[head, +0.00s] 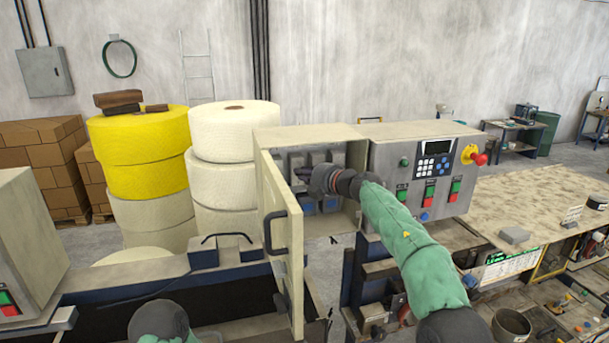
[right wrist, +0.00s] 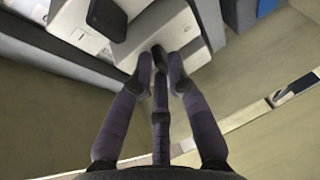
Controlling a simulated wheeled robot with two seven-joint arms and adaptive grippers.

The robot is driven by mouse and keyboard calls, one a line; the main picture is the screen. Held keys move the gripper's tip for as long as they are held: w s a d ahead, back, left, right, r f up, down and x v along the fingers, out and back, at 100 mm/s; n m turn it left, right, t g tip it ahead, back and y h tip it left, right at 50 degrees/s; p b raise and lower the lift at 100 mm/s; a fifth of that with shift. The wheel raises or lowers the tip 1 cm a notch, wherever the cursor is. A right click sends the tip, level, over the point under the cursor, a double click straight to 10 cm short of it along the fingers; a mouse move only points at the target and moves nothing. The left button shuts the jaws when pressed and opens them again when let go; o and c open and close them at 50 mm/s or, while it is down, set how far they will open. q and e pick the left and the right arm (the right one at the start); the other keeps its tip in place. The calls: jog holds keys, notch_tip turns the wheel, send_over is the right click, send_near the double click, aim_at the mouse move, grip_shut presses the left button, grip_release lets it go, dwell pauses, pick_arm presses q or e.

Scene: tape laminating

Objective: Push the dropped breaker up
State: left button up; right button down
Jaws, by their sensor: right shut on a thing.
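An open grey electrical cabinet (head: 350,200) holds a row of grey breakers (head: 318,158) with blue parts lower down. My right gripper (head: 302,174) reaches into the cabinet, in front of the left part of the row. In the right wrist view its fingers (right wrist: 160,62) are drawn together at the white face of a breaker (right wrist: 188,22), shut on it. The lever between the fingertips is mostly hidden. A black lever (right wrist: 107,18) stands out from the white face to their left. My left gripper is out of view; only part of my left arm shows at the bottom.
The cabinet door (head: 283,240) with its dark handle stands open at the left of the cabinet. A control panel (head: 428,165) with buttons and a red knob adjoins on the right, beside a worktable (head: 545,200). Yellow (head: 140,150) and white (head: 233,160) rolls stand behind.

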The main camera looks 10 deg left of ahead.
jog(key=shift+a+f, duration=0.1)
jog(key=shift+f, duration=0.05)
jog(key=c, duration=1.5)
grip_release()
jog(key=shift+s, duration=0.1)
jog(key=v, duration=1.2)
jog(key=shift+r, duration=0.2)
